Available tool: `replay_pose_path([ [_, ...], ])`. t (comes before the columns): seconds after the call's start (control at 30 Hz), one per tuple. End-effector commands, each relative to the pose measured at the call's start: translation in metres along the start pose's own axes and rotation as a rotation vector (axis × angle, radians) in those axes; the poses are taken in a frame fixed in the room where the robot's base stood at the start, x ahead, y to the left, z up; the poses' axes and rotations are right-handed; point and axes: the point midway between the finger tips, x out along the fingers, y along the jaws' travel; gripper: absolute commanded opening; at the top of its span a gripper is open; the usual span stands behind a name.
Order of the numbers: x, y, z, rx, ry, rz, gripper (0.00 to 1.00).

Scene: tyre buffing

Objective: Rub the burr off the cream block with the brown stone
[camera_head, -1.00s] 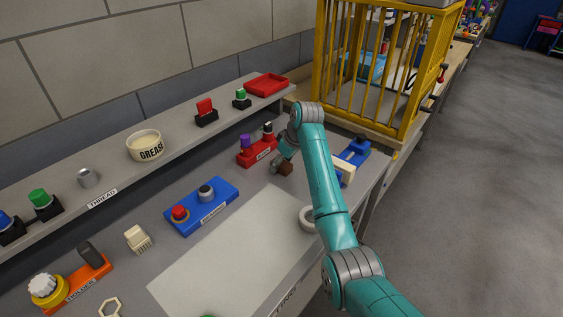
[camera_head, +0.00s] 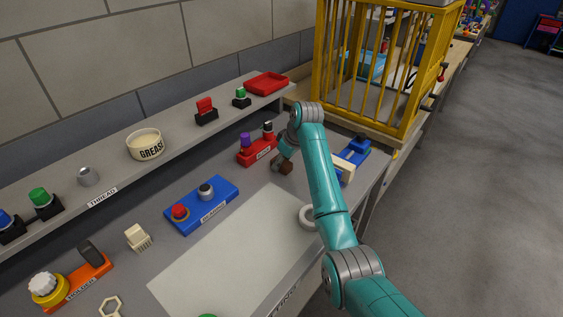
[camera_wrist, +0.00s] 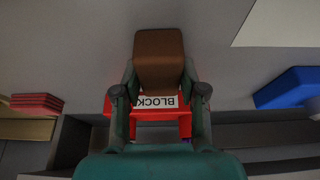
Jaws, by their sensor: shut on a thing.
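My gripper (camera_head: 281,160) is shut on the brown stone (camera_head: 286,169), holding it in front of the red holder. In the wrist view, the brown stone (camera_wrist: 158,62) sits between the two fingers of my gripper (camera_wrist: 160,88). The cream block (camera_head: 346,171) is at the right end of the bench, at a blue fixture (camera_head: 357,148). My arm stands between the stone and the block and hides part of the block. The stone and block are apart. I cannot make out the burr.
The red holder (camera_head: 252,157), labelled BLOCK in the wrist view, is close behind my gripper, with purple and dark pieces. A white ring (camera_head: 306,217) lies beside my arm. A blue base (camera_head: 202,207) and a pale mat (camera_head: 225,258) lie left. A yellow cage (camera_head: 372,70) stands beyond the bench.

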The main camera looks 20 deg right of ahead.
Motion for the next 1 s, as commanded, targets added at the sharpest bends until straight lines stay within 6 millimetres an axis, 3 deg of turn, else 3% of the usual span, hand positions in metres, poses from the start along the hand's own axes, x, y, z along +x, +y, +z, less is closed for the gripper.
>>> replay_pose_path([
  [0.27, -0.004, 0.0, -0.002, 0.0, 0.002, 0.001, 0.01],
  [1.0, -0.063, 0.0, -0.027, 0.0, 0.003, 0.002, 0.01],
])
